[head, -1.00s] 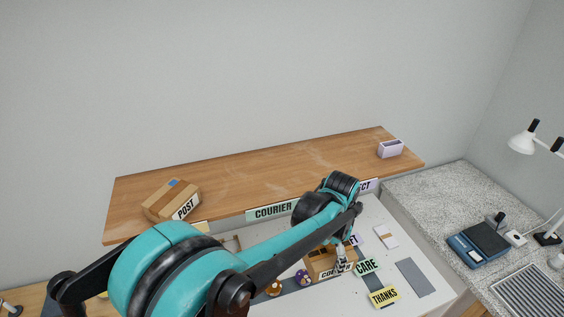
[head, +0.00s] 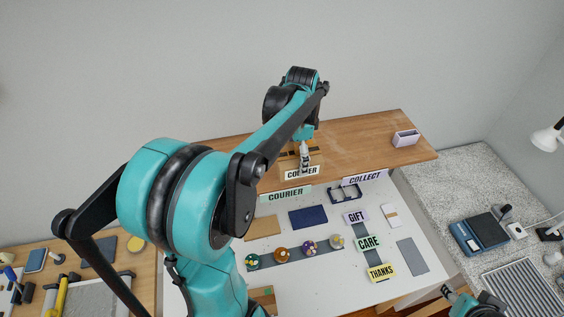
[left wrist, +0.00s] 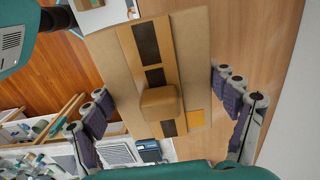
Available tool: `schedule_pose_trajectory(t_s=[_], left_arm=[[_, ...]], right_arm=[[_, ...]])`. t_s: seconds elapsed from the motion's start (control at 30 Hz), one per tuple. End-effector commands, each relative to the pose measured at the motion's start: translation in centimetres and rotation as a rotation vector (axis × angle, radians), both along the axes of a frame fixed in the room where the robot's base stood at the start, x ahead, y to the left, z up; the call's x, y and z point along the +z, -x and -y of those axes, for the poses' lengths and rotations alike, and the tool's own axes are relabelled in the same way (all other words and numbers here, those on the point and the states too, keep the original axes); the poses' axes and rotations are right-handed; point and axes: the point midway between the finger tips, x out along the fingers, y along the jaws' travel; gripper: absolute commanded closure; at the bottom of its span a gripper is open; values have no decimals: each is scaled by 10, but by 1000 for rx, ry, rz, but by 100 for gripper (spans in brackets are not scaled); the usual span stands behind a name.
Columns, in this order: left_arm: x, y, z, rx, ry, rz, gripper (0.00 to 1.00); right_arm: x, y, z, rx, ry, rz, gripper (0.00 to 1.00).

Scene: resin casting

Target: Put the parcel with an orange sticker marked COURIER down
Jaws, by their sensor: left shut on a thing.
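The courier parcel, a brown box with a white front label (head: 302,173) partly covered by a finger, is in my left gripper (head: 304,152). It is at the wooden shelf (head: 365,140), above the green COURIER sign (head: 286,194). In the left wrist view the box (left wrist: 192,50) has dark strips and an orange sticker (left wrist: 195,118), with the fingers of my left gripper (left wrist: 160,82) on both sides. I cannot tell whether its underside touches the shelf. My right gripper (head: 455,296) shows at the lower right; its jaws are too small to read.
Below are a dark tray (head: 345,193), several small round items, and GIFT, CARE and THANKS signs. My left arm hides the shelf's left part.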

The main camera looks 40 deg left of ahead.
Motion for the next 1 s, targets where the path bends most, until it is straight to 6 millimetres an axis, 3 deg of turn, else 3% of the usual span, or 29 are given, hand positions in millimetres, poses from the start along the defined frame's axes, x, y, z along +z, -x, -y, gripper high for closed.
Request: schedule_pose_trajectory(t_s=[0.1, 0.3, 0.67, 1.0], left_arm=[[-15, 2, -28, 4, 0, 0, 55], [-32, 4, -54, 0, 0, 0, 55], [-72, 5, -57, -1, 0, 0, 55], [-76, 5, -57, -1, 0, 0, 55]], right_arm=[[4, 0, 0, 0, 0, 0, 60], [6, 0, 0, 0, 0, 0, 60], [9, 0, 0, 0, 0, 0, 60], [7, 0, 0, 0, 0, 0, 60]])
